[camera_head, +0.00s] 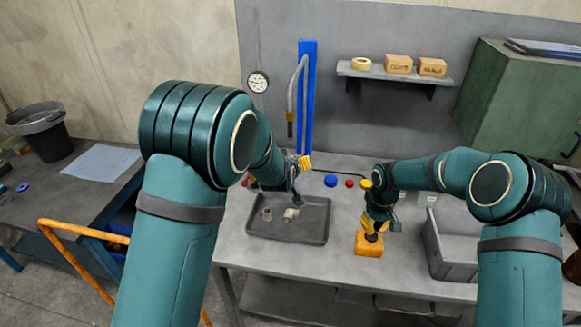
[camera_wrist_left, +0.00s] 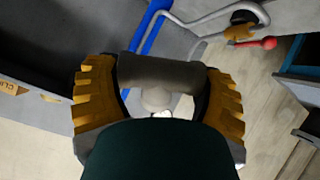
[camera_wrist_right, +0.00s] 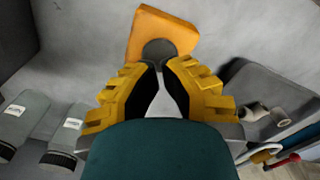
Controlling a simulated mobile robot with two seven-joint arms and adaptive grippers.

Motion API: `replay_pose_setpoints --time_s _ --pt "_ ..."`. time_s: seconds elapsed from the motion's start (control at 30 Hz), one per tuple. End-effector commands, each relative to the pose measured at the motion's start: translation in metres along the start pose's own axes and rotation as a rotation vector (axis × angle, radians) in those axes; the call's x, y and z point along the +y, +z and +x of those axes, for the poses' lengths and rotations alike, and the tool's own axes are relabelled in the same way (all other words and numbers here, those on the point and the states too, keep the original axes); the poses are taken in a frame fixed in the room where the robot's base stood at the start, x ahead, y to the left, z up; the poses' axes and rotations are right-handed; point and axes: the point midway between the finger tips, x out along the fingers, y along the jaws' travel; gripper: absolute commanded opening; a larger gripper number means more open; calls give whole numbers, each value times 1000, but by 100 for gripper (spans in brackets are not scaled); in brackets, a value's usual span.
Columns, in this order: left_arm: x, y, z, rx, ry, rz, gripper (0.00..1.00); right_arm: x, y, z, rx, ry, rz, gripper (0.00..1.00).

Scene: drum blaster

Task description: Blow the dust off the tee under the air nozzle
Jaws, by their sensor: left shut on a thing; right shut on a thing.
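A grey tee (camera_wrist_left: 165,72) sits between the yellow fingers of my left gripper (camera_wrist_left: 160,90), which is shut on it. In the head view the left gripper (camera_head: 305,163) is above the tray's back edge, near the blue post; the tee is not clear there. The air nozzle (camera_head: 291,118) hangs from a bent grey pipe on the blue post (camera_head: 308,85), above that gripper. My right gripper (camera_head: 372,224) points down, shut on the dark round knob (camera_wrist_right: 158,51) of an orange block (camera_wrist_right: 165,28) on the bench. Dust on the tee cannot be made out.
A dark tray (camera_head: 262,233) holds a few pale fittings (camera_head: 291,214). Blue and red buttons (camera_head: 331,180) lie behind it. A grey bin (camera_head: 436,252) stands right of the orange block. A gauge (camera_head: 258,82) and a shelf with boxes (camera_head: 398,64) are on the wall.

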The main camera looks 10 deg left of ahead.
Motion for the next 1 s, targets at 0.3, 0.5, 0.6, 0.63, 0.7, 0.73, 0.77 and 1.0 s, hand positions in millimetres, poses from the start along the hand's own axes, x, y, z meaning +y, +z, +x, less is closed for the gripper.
replay_pose_setpoints --time_s 0.3,0.5,0.6,0.63,0.7,0.73,0.77,1.0 --pt "0 -1 0 2 1 0 29 0 0 6 -1 0 0 0" --pt "0 -1 0 2 1 0 29 0 0 10 -1 0 0 0" --pt "0 -1 0 2 1 0 29 0 0 12 -1 0 0 0" --pt "0 -1 0 2 1 0 29 0 0 12 -1 0 0 0" --pt "0 -1 0 2 1 0 29 0 0 13 -1 0 0 0" --pt "0 -1 0 2 1 0 29 0 0 14 -1 0 0 0" --pt "0 -1 0 2 1 0 29 0 0 14 -1 0 0 0" --pt "0 -1 0 2 1 0 29 0 0 19 0 0 0 0"
